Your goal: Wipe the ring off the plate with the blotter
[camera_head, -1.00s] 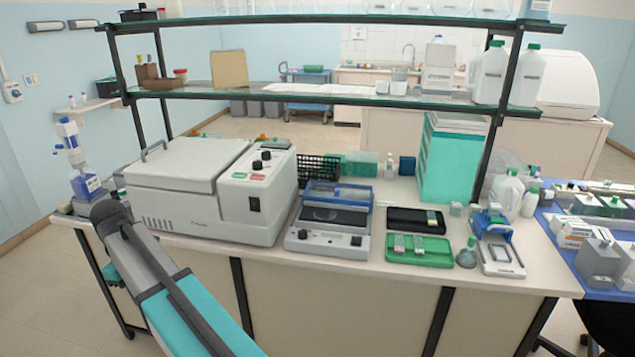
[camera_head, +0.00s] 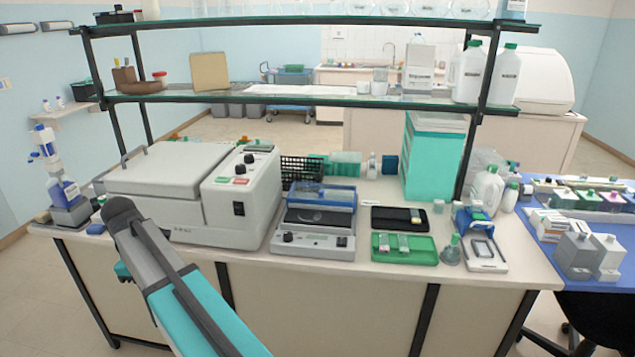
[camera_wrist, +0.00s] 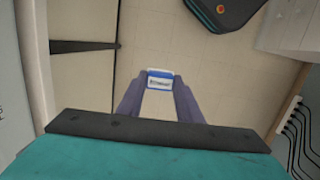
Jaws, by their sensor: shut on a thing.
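My gripper (camera_wrist: 160,92) shows in the wrist view, with its two purple-grey fingers shut on a small blue-and-white block with a label, which looks like the blotter (camera_wrist: 160,79). It is held over the pale floor, away from the bench top. A dark plate (camera_head: 318,227) lies on a grey bench device (camera_head: 313,242) under a raised blue clear lid (camera_head: 322,195). A faint pale ring (camera_head: 318,216) seems to show on it, partly behind the lid.
A large white machine (camera_head: 165,180) stands left of the plate. A green tray (camera_head: 404,259), a black tray (camera_head: 382,225) and a flask (camera_head: 451,252) stand to its right. A glass shelf (camera_head: 300,99) spans above the bench. The floor at the front left is clear.

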